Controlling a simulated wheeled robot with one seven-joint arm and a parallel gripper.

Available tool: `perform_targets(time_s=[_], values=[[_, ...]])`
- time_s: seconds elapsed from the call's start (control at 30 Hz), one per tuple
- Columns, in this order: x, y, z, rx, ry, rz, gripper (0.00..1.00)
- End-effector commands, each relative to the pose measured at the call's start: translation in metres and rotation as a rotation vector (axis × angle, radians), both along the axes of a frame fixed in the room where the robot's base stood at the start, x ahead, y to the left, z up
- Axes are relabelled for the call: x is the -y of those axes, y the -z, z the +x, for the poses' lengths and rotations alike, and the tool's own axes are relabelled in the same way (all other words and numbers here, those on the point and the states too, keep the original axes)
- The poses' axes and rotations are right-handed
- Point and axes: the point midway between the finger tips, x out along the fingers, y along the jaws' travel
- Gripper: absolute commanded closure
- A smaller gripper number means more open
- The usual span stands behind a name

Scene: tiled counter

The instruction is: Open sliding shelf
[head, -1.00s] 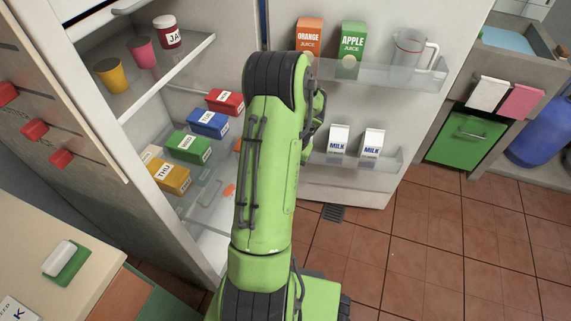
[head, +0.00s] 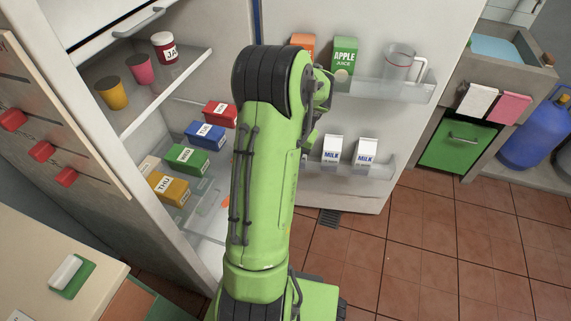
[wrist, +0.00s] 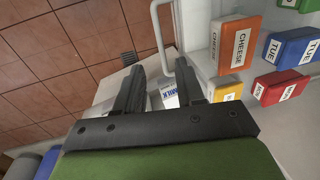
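The sliding shelf (head: 207,187) is a clear panel low inside the open fridge. It bears a red, a blue (head: 206,134), a green (head: 187,158) and a yellow box (head: 169,188), partly hidden by my green arm. In the wrist view, a white bar handle (wrist: 161,31) lies just beyond my fingertips, beside the boxes. My gripper (wrist: 161,66) is open, its two dark fingers apart and nothing visibly held. The handle's near end is close to the right finger; I cannot tell whether they touch. In the head view my arm hides the gripper.
The fridge door stands open at right with an orange carton, apple juice (head: 344,64), a jug (head: 398,66) and milk cartons (head: 332,151). Cups and a jam jar (head: 164,47) stand on the upper shelf. A counter (head: 40,270) is at lower left. Tiled floor at right is clear.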

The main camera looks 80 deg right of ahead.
Motion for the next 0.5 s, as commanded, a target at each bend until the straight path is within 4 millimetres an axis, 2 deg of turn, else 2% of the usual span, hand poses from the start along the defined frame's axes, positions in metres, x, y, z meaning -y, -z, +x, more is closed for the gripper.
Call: perform_targets(time_s=[0.03, 0.2, 0.5], values=[[0.001, -0.018, -0.003, 0.001, 0.001, -0.004, 0.62], [-0.001, -0.046, -0.009, 0.0, 0.0, -0.002, 0.62], [-0.001, -0.051, -0.01, 0.0, 0.0, 0.001, 0.62]])
